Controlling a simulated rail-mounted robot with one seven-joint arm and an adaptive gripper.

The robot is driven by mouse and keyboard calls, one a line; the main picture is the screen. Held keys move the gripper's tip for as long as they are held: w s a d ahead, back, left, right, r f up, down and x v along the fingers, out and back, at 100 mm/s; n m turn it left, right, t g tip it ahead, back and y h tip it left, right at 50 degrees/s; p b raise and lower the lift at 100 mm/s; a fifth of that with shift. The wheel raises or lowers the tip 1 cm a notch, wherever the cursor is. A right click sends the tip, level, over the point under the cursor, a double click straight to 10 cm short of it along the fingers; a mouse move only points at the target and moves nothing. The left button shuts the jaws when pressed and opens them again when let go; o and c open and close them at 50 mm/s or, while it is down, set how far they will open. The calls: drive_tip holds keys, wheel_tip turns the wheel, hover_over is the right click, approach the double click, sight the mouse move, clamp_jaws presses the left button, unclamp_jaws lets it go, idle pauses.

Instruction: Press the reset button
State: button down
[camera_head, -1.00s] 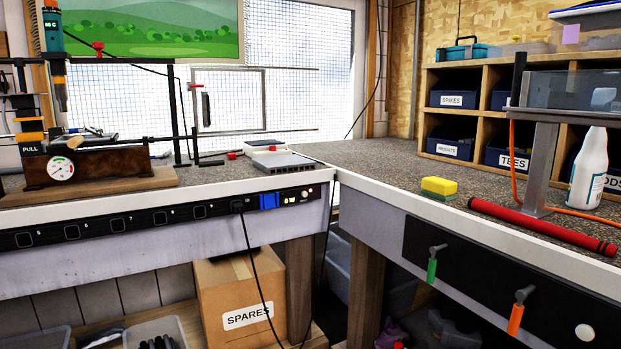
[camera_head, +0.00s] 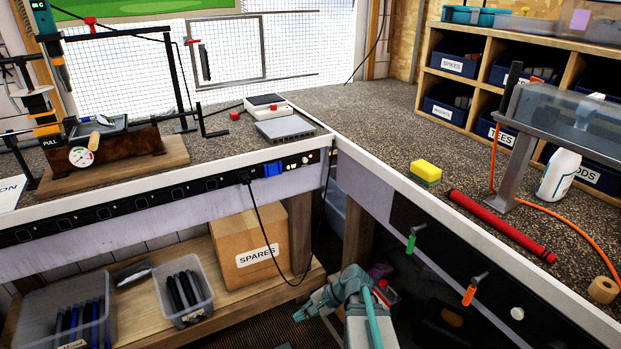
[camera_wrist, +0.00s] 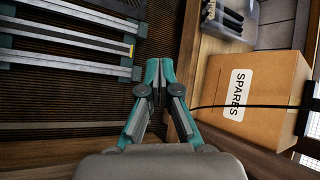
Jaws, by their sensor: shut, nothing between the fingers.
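A black power strip (camera_head: 130,209) runs along the front edge of the left bench. At its right end are a blue switch (camera_head: 272,169), a small lit display and small round buttons (camera_head: 306,160). No reset label is readable, so I cannot tell which one is the reset button. My gripper (camera_head: 306,312) is low in front of the benches, below and apart from the strip. In the wrist view my gripper (camera_wrist: 160,66) is shut and empty, with its fingertips together. The strip's buttons do not show there.
A SPARES box (camera_head: 248,249) stands on the lower shelf, and also shows in the wrist view (camera_wrist: 240,90). A black cable (camera_head: 262,235) hangs from the strip in front of it. Bins (camera_head: 184,289) stand left. The right bench (camera_head: 480,260) closes the corner.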

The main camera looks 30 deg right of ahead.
sight(306, 161)
drive_tip(key=w+d+r+m+t+h+p, duration=0.2)
drive_tip(key=w+d+r+m+t, duration=0.2)
drive_tip(key=r, duration=0.7)
drive_tip(key=w+d+r+m+t+h+p, duration=0.2)
drive_tip(key=w+d+r+m+t, duration=0.3)
drive_tip(key=d+r+m, duration=0.3)
drive_tip(key=w+d+r+m+t+h+p, duration=0.2)
drive_tip(key=w+d+r+m, duration=0.4)
drive_tip(key=r, duration=0.8)
drive_tip(key=m+t+p, duration=0.1)
drive_tip(key=m+t, duration=0.1)
drive_tip(key=m, duration=0.1)
drive_tip(key=shift+w+d+r+m+t, duration=0.15)
drive_tip(key=shift+w+d+m+t, duration=0.2)
drive_tip(key=shift+w+m+t, duration=0.05)
drive_tip(key=shift+w, duration=0.1)
drive_tip(key=w, duration=0.4)
drive_tip(key=w+a+p, duration=0.1)
drive_tip(key=w, duration=0.4)
drive_tip(key=w+p, duration=0.1)
drive_tip(key=w, duration=0.3)
drive_tip(key=shift+w+a+f, duration=0.2)
drive_tip(key=shift+w+a, duration=0.15)
